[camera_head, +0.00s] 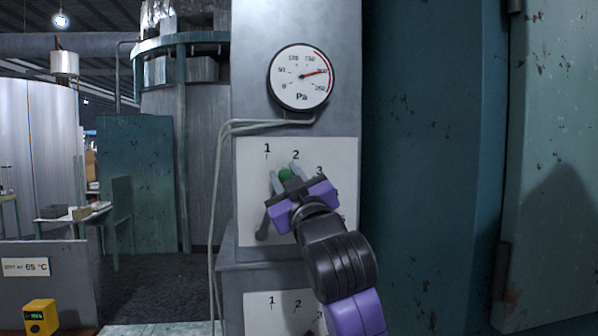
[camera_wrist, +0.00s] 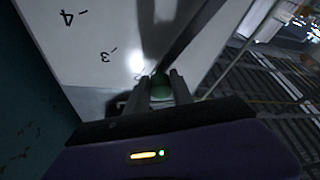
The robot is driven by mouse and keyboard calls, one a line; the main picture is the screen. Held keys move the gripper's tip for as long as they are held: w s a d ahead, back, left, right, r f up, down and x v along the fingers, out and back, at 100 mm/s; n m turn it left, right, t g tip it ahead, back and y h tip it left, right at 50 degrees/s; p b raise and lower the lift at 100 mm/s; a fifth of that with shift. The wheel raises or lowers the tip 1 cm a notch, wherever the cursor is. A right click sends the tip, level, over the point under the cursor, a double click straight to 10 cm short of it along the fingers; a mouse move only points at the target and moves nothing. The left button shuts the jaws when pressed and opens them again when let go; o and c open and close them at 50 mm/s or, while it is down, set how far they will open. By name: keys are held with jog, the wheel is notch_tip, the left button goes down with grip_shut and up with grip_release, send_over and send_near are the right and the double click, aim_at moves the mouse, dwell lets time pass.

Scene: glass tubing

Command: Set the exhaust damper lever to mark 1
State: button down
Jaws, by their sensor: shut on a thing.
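The upper lever plate (camera_head: 248,165) is a white panel on a grey column, with marks 1, 2 and 3 readable in the head view. Marks 3 and 4 show upside down on the plate in the wrist view (camera_wrist: 90,50). The lever's green knob (camera_head: 285,174) sits just below and left of mark 2, and it also shows in the wrist view (camera_wrist: 161,85). My gripper (camera_head: 284,176) is shut on the green knob, with a finger on either side. The lever's shaft and pivot are mostly hidden behind my gripper.
A round Pa gauge (camera_head: 301,77) is above the plate, its needle near 200. A second numbered plate (camera_head: 258,318) is below. Thin pipes (camera_head: 217,200) run down the column's left side. A teal metal wall (camera_head: 430,120) stands to the right.

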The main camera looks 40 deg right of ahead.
jog(key=shift+w+a+r+n+y+p, duration=0.15)
jog(key=shift+w+a+n+y+p, duration=0.4)
jog(key=shift+a+n, duration=0.4)
jog(key=shift+w+a+r+n+y+p, duration=0.15)
jog(key=shift+w+a+n+y+p, duration=0.4)
jog(key=shift+n, duration=0.7)
jog(key=shift+a, duration=0.15)
jog(key=c, duration=1.1)
grip_release()
jog(key=shift+w, duration=0.1)
jog(key=shift+c, duration=0.2)
jog(key=shift+s, duration=0.2)
jog(key=b+v, duration=0.2)
jog(key=v, duration=0.5)
jog(key=shift+s+f, duration=0.15)
jog(key=shift+s, duration=0.1)
